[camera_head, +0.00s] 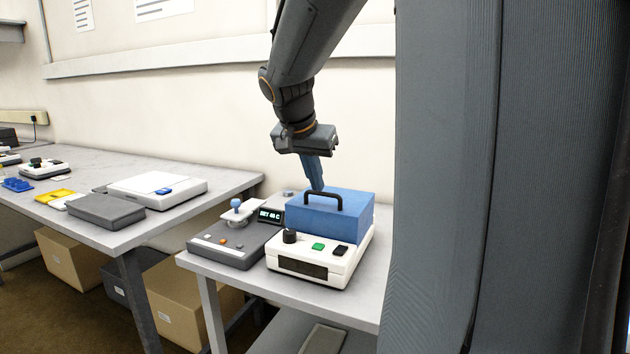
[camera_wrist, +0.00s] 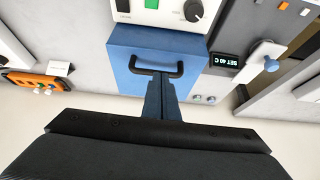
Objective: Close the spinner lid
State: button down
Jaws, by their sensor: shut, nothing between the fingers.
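The spinner is a white box (camera_head: 300,262) with a black knob, a green button and a black button on its front. Its blue lid (camera_head: 345,213) lies down over the rear of the body, with a black handle (camera_head: 323,196) on top. The lid also shows in the wrist view (camera_wrist: 130,85), with the handle (camera_wrist: 157,70) near its middle. My gripper (camera_head: 318,188) points down with blue fingers shut and empty. Its fingertips (camera_wrist: 162,82) are at or just above the lid by the handle. I cannot tell whether they touch it.
A grey device (camera_head: 232,245) with a small display and a blue-knobbed lever (camera_head: 237,205) stands left of the spinner on the same table. Another table (camera_head: 120,232) at left holds a white scale (camera_head: 157,187) and a grey box (camera_head: 105,209). Cardboard boxes (camera_head: 185,300) stand below.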

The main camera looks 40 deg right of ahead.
jog(key=s+a+b, duration=0.1)
jog(key=s+a, duration=0.3)
jog(key=a, duration=0.4)
jog(key=shift+s+a+r, duration=0.3)
jog(key=shift+r, duration=0.15)
jog(key=s+a+f+n+g+y+p, duration=0.3)
jog(key=s+a+f+n+y+p, duration=0.2)
jog(key=s+a+f+n+p, duration=0.4)
jog(key=s+a+f+n, duration=0.3)
jog(key=s+a+f, duration=0.2)
jog(key=a, duration=0.1)
jog(key=shift+a+f, duration=0.25)
jog(key=shift+f, duration=0.15)
